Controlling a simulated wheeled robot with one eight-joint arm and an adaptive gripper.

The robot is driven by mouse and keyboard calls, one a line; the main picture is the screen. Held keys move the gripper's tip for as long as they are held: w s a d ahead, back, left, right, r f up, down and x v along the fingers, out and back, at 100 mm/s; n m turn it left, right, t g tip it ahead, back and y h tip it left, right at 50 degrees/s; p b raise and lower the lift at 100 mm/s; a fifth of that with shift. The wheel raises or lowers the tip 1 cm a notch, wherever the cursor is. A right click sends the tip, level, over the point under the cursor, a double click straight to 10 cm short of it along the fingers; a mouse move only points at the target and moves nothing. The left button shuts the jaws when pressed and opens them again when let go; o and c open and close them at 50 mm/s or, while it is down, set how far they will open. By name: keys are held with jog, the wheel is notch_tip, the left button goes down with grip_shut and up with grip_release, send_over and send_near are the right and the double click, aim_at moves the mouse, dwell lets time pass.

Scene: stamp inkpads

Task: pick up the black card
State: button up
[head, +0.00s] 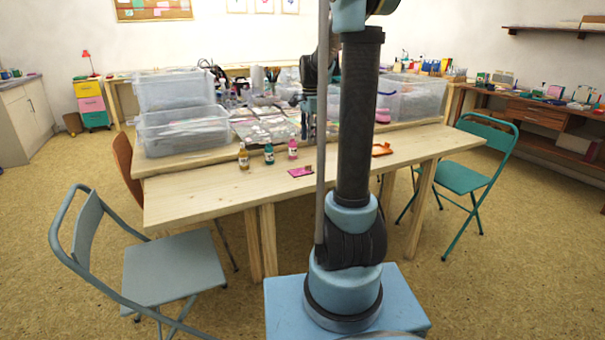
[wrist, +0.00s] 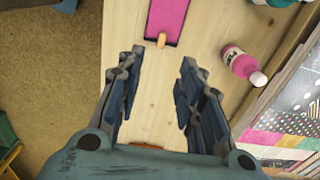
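I cannot make out a plain black card for certain in either view. A dark sheet with white dots (wrist: 292,98) lies at the right edge of the wrist view among patterned papers. My gripper (wrist: 160,64) is open and empty above the bare wooden table. The pink inkpad also shows on the table in the head view (head: 301,172). In the head view my arm hides part of the table.
Clear bins (head: 183,132) stand behind. The table's front left is clear.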

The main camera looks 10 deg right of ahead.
send_near(301, 169)
jog(key=d+f, duration=0.1)
jog(key=f, duration=0.1)
jog(key=d+f, duration=0.1)
jog(key=f, duration=0.1)
jog(key=s+d+f, duration=0.1)
jog(key=f, duration=0.1)
jog(key=shift+d+f, duration=0.25)
jog(key=shift+d, duration=0.05)
jog(key=shift+c, duration=0.5)
grip_shut()
